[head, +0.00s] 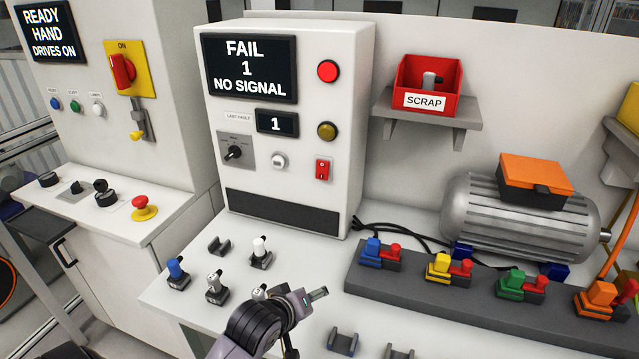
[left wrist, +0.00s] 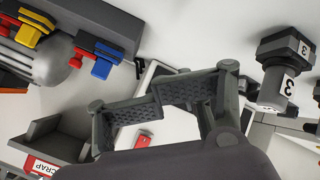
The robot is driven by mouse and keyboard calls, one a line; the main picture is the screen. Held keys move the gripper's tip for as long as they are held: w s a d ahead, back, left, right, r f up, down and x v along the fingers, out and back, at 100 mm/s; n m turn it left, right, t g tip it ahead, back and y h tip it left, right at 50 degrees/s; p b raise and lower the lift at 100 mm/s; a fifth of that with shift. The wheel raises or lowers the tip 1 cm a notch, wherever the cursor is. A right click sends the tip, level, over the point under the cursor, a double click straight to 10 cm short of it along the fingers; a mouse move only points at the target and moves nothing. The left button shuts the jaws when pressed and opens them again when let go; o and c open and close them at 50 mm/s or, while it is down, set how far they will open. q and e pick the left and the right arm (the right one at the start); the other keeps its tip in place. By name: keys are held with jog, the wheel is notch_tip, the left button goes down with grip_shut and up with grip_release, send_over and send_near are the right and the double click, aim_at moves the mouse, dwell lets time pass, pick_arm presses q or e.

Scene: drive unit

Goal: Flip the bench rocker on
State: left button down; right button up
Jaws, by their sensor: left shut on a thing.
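The bench rocker (head: 322,169) is a small red switch at the lower right of the white test box front (head: 290,130). It shows as a red patch (left wrist: 143,140) in the left wrist view, just behind the finger pads; which way it is tipped is too small to tell. My left gripper (head: 317,293) is low over the bench, in front of and below the rocker, and apart from it. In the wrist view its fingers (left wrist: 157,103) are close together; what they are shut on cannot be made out. My right gripper is not in view.
The box screen (head: 250,67) reads FAIL 1 NO SIGNAL. Blue and white plugs (head: 177,272) stand on the bench near my left arm. A dark connector rail (head: 400,290) and a motor (head: 480,215) are right. A red scrap bin (head: 424,101) sits on a shelf.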

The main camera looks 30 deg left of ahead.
pick_arm(q)
jog(key=w+a+r+n+t+y, duration=0.1)
jog(key=w+a+r+n+t, duration=0.2)
jog(key=w+a+r+n, duration=0.35)
jog(key=n+t+y, duration=0.2)
jog(key=n+t, duration=0.1)
jog(key=n, duration=0.1)
send_near(322, 179)
jog(key=p+x, duration=0.4)
jog(key=x, duration=0.1)
jog(key=shift+w+a+r, duration=0.15)
jog(key=shift+w+a, duration=0.15)
jog(key=shift+w, duration=0.05)
jog(key=shift+w+a+f, duration=0.15)
jog(key=shift+w+f, duration=0.05)
jog(key=shift+w, duration=0.5)
